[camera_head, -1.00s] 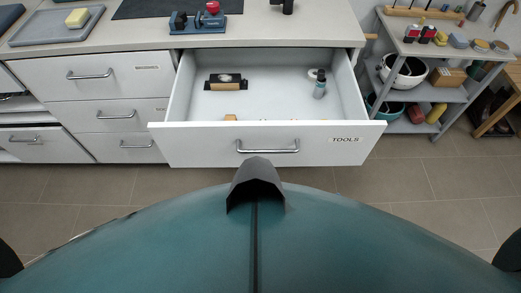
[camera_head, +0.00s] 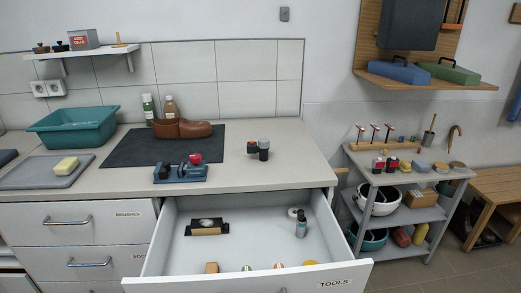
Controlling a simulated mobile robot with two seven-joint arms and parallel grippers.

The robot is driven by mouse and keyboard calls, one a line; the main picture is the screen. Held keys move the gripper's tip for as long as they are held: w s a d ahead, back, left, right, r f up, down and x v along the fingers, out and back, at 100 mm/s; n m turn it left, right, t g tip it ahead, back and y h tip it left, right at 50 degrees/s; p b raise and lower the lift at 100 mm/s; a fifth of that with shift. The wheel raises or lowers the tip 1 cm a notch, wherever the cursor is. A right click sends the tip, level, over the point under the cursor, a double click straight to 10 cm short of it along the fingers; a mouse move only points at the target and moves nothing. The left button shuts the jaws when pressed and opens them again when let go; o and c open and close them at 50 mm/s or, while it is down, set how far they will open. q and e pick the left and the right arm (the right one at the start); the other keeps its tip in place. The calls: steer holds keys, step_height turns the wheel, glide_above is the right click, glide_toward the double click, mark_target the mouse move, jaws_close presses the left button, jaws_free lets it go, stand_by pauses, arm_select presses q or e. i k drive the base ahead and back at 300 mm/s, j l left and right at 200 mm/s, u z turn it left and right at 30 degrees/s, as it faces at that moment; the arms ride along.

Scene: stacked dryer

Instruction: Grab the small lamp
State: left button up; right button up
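A small black device (camera_head: 259,149) with a grey round end and a red part stands on the countertop, right of the dark mat. It may be the small lamp, but I cannot tell for sure. Nothing touches it. Neither of my grippers is in view.
The TOOLS drawer (camera_head: 247,240) is open below the counter, holding a dark bottle (camera_head: 301,223), a brush-like block (camera_head: 207,227) and small items. A brown shoe (camera_head: 182,128) on the mat (camera_head: 160,146), a blue vise-like tool (camera_head: 180,172) and a teal basin (camera_head: 74,126) occupy the countertop (camera_head: 290,165).

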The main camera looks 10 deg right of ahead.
mark_target(251, 149)
steer(key=z, duration=1.35)
steer(key=i+l+z, duration=0.2)
steer(key=z, duration=0.25)
steer(key=i+l+z, duration=0.1)
steer(key=i+z, duration=0.45)
steer(key=z, duration=0.3)
steer(key=i+u, duration=0.4)
steer(key=i+l+u, duration=0.1)
steer(key=i+u, duration=0.15)
steer(key=u, duration=0.15)
steer(key=i+l+u, duration=0.2)
steer(key=u, duration=0.2)
steer(key=i+j+u, duration=0.1)
steer(key=u, duration=0.3)
steer(key=i+u, duration=0.25)
steer(key=u, duration=0.15)
steer(key=i+l+u, duration=0.1)
steer(key=u, duration=0.3)
steer(key=i+l+u, duration=0.1)
steer(key=i+u, duration=0.3)
steer(key=k, duration=0.1)
